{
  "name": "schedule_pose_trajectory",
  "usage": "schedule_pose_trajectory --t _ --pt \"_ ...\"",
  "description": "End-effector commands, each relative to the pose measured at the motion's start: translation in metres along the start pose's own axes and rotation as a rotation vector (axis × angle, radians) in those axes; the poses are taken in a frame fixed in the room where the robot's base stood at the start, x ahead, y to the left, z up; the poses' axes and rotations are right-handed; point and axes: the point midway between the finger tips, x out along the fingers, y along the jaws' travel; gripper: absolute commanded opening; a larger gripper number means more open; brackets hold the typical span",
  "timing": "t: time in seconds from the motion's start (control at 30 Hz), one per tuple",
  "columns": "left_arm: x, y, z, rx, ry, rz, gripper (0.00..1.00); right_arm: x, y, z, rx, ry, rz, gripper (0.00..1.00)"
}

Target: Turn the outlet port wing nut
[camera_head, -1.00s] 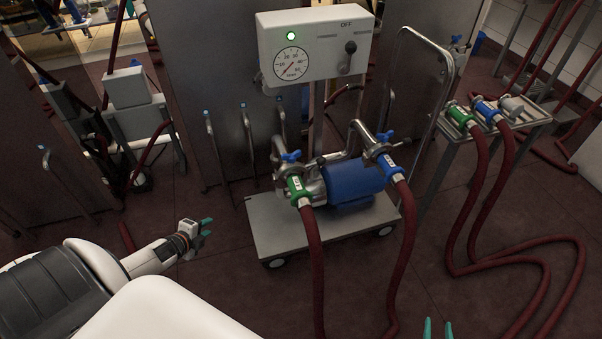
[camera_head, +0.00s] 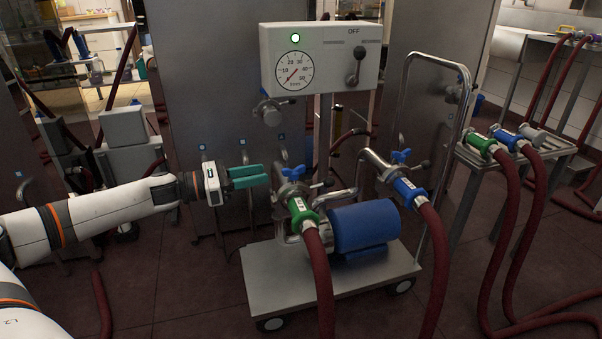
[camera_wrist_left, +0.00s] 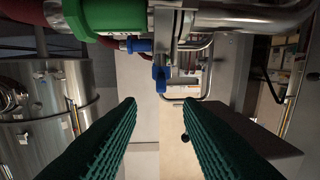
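The pump cart has two pipe ports, each with a blue wing nut. One wing nut (camera_head: 292,173) is above the green hose coupling (camera_head: 299,211). The other wing nut (camera_head: 400,156) is by the blue hose coupling (camera_head: 407,189). Which port is the outlet I cannot tell. My left gripper (camera_head: 265,175) is open and empty, just left of the green-side wing nut and apart from it. In the left wrist view this blue wing nut (camera_wrist_left: 159,77) shows ahead of the spread fingers, below the pipe clamp, with the green coupling (camera_wrist_left: 112,14) at upper left. My right gripper is out of view.
The control box (camera_head: 318,58) with gauge and lever stands above the pump. The blue motor (camera_head: 362,226) sits on the cart (camera_head: 290,293). Dark red hoses (camera_head: 321,275) hang in front. A side table (camera_head: 553,155) holds other hose ends at right.

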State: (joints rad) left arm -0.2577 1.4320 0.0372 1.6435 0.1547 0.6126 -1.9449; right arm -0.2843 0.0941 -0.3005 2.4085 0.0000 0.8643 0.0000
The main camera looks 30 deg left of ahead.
Motion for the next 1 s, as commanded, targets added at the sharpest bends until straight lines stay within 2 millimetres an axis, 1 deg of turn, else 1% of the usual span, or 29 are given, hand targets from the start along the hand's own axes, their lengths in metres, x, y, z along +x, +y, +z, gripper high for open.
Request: schedule_pose_trajectory --t 0.47,0.53,0.67,1.0 --pt "0.025 -0.001 0.000 0.000 0.005 -0.003 0.33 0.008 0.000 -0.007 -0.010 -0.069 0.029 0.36" --pt "0.029 -0.002 -0.002 -0.001 0.006 -0.006 0.33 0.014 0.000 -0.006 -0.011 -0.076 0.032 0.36" --pt "0.037 -0.002 -0.002 -0.004 0.005 -0.008 0.33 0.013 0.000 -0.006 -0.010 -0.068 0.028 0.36" --pt "0.069 -0.002 -0.002 -0.004 0.006 -0.005 0.33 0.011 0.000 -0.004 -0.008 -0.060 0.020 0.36"
